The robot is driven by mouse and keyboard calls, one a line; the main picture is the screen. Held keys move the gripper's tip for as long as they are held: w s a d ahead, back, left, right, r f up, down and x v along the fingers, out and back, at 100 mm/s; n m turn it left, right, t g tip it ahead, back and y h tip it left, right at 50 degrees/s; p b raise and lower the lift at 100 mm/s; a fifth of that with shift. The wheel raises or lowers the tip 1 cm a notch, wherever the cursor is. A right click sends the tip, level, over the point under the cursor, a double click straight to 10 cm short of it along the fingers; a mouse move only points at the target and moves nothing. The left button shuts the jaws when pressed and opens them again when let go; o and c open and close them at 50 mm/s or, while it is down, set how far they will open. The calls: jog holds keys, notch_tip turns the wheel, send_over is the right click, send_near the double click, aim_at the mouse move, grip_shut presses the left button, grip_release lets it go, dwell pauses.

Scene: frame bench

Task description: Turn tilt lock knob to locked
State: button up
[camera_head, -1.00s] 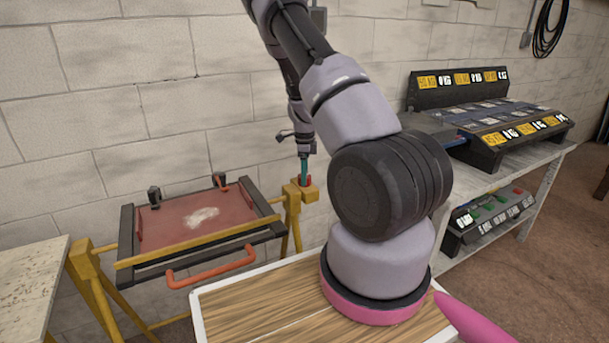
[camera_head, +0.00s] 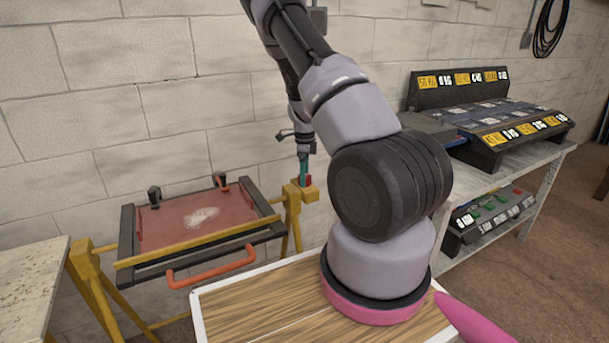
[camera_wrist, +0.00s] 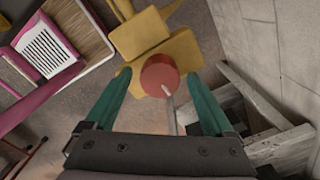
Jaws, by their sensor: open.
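The tilt lock knob is a round red knob (camera_wrist: 160,75) with a pale pointer line on its face. It sits on top of the yellow post of the frame stand (camera_wrist: 139,36). In the head view the knob (camera_head: 309,181) shows as a small red patch at the post top. My gripper (camera_wrist: 158,100) is open. Its two green fingers stand on either side of the knob, with gaps visible in the wrist view. In the head view my gripper (camera_head: 304,172) points down at the post top. Whether the fingers touch the knob cannot be told.
The tilting frame (camera_head: 203,216) with a dark red panel and orange handle (camera_head: 211,268) hangs left of the post. A grey workbench (camera_head: 500,172) with labelled bins stands at right. A pale table (camera_head: 30,285) is at far left. The block wall is close behind.

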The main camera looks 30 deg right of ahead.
jog(key=shift+r, duration=0.1)
notch_tip(320, 180, up, 11)
jog(key=shift+f, duration=0.2)
dwell(0.5)
